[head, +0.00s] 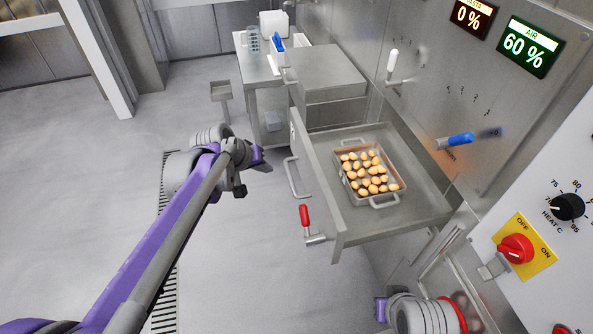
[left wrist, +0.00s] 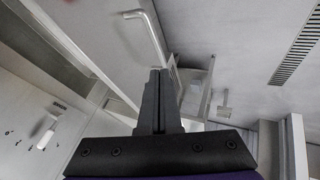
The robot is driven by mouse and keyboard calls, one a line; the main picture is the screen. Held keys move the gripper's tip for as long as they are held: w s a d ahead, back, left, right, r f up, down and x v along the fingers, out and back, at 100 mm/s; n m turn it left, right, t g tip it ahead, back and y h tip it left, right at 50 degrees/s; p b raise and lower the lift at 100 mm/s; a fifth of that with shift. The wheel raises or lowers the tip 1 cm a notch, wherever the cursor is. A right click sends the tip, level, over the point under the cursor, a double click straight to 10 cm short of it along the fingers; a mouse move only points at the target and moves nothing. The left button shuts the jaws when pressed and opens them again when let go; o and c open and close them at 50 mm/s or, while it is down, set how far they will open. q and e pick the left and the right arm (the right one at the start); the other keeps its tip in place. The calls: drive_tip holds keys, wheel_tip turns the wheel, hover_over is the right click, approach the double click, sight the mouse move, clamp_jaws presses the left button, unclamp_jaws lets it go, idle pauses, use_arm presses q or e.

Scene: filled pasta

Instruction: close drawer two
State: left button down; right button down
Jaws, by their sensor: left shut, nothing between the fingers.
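A steel drawer (head: 335,222) is pulled out of the machine front. Its bar handle (head: 293,178) sits on its front face and a red-gripped lever (head: 305,222) is near the front's right end. No drawer number is readable. A tray (head: 375,198) of small golden filled pasta lies in it. My left gripper (head: 264,163) is shut and empty, in front of the drawer face and to the left of the handle, apart from it. In the left wrist view its closed fingers (left wrist: 158,90) point toward a steel face with a bar handle (left wrist: 148,32). My right gripper is not visible.
A closed-topped steel unit (head: 325,72) stands behind the drawer, with a side table (head: 256,85) beyond it. Control panels with a blue lever (head: 458,140) and a red switch (head: 515,248) are on the right. The floor left of the drawer is open, with a drain grate (head: 165,312).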

use_arm(q)
drive_tip(key=w+d+f, duration=0.8)
drive_tip(key=shift+w+f, duration=0.35)
drive_tip(key=shift+f, duration=0.05)
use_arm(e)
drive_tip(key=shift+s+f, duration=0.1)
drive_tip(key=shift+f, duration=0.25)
